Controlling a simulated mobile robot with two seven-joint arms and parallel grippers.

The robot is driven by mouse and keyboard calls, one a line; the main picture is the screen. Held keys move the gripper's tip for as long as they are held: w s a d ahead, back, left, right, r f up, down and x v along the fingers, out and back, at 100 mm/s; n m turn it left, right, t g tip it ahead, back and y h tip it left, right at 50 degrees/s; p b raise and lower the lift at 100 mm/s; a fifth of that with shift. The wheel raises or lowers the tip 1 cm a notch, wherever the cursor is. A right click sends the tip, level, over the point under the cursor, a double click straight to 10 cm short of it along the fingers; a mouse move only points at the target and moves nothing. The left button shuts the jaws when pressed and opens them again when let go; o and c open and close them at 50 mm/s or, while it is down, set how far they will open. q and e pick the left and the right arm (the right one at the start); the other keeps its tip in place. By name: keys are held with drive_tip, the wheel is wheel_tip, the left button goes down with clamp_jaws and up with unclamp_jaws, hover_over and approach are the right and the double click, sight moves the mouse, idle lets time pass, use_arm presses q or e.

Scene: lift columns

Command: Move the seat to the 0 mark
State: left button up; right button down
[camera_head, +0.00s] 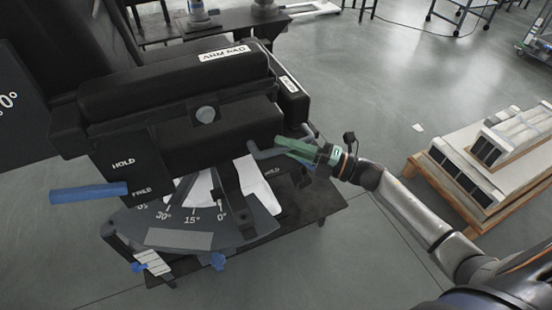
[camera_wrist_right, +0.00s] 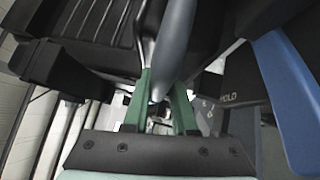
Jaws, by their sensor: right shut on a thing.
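The black seat (camera_head: 190,85) has a thick pad labelled "ARM PAD" and a tall backrest at the left. Below it is a grey angle scale (camera_head: 180,239) with marks including 30°, 15° and 0°. A dark upright piece (camera_head: 236,205) stands just right of the 0° mark; I cannot tell whether it is the pointer. My right gripper (camera_head: 281,147), with green fingers, is shut on a grey-blue lever (camera_head: 262,152) at the seat's right side. In the right wrist view the lever (camera_wrist_right: 174,45) runs between the fingers (camera_wrist_right: 160,100). My left gripper is out of view.
A blue lever (camera_head: 88,193) sticks out left by the "HOLD" and "FREE" labels; a blue handle (camera_wrist_right: 285,95) shows in the right wrist view. A wooden pallet (camera_head: 447,197) with boxed goods stands at right. Open floor (camera_head: 385,75) lies behind.

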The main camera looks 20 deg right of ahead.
drive_tip(key=shift+w+d, duration=0.1)
drive_tip(key=shift+d, duration=0.15)
drive_tip(key=c, duration=0.7)
unclamp_jaws()
drive_tip(key=shift+c, duration=0.2)
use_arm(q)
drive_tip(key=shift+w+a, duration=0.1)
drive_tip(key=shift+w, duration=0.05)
use_arm(e)
drive_tip(key=shift+a, duration=0.1)
drive_tip(key=shift+s+f, duration=0.1)
drive_tip(key=shift+s, duration=0.1)
use_arm(q)
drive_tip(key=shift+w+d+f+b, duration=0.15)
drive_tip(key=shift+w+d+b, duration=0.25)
drive_tip(key=shift+b, duration=0.25)
use_arm(e)
drive_tip(key=v, duration=1.2)
drive_tip(key=shift+d, duration=0.25)
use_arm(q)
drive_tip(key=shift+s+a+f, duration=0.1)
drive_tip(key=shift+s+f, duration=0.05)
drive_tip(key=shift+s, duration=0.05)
